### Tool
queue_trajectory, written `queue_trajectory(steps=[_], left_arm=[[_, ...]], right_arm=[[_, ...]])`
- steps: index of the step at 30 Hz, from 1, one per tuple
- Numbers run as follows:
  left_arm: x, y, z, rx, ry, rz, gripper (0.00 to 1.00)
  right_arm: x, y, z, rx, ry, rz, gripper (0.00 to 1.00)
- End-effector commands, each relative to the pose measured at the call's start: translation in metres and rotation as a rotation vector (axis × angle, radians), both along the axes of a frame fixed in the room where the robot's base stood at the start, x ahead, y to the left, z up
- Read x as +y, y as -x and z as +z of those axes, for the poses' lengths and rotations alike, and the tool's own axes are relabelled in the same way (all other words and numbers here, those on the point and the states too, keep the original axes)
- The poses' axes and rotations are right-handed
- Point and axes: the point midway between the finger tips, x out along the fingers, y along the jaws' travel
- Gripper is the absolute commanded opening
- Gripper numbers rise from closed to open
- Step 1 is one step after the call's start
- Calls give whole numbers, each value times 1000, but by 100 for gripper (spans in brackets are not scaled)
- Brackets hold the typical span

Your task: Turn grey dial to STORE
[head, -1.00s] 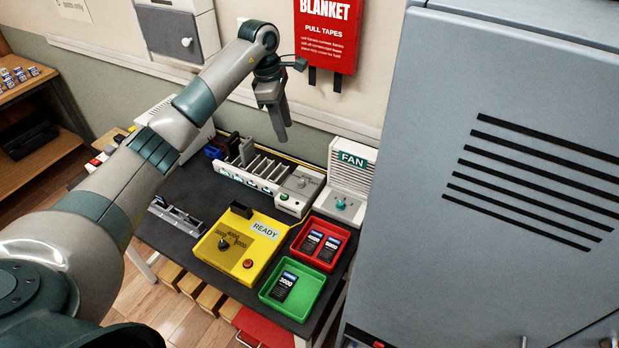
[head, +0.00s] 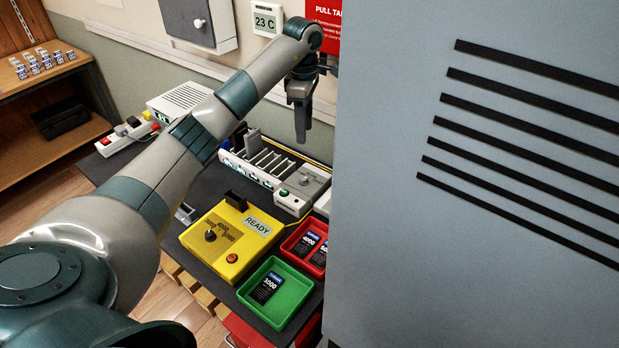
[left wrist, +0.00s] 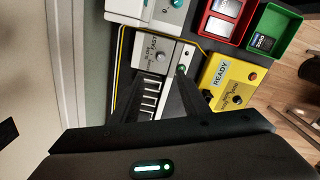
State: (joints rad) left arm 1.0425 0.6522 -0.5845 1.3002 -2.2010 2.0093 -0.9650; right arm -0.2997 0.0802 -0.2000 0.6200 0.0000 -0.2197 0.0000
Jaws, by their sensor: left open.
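The grey dial (head: 307,180) is on the light panel at the right end of the white slotted rack (head: 262,178) at the back of the table. In the left wrist view the dial (left wrist: 160,57) lies ahead of and between my fingers, with small lettering beside it that I cannot read surely. My left gripper (head: 301,138) points down above the rack, behind and above the dial in the head view. It is open and empty, and apart from the dial. Its dark fingers (left wrist: 158,90) also show in the left wrist view. My right gripper is out of view.
A yellow READY box (head: 225,262) with a black knob stands in front of the rack. Beside it are a red tray (head: 290,245) and a green tray (head: 290,310) holding dark cards. A large grey cabinet (head: 400,260) blocks the right side and hides most of the fan unit.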

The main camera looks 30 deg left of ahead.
Motion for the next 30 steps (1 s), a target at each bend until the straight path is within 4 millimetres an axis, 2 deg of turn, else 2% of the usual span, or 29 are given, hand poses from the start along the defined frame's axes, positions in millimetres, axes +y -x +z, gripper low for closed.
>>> queue_trajectory(steps=[10, 16, 23, 30], left_arm=[[0, 0, -1, 1, 0, 0, 41], [0, 0, -12, 3, 2, 0, 41], [-1, 1, -43, 4, 2, 0, 41], [-1, 2, -87, 4, 2, 1, 41]], right_arm=[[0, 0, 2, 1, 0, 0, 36], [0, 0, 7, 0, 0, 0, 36], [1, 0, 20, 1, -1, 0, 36], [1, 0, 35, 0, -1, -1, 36]])
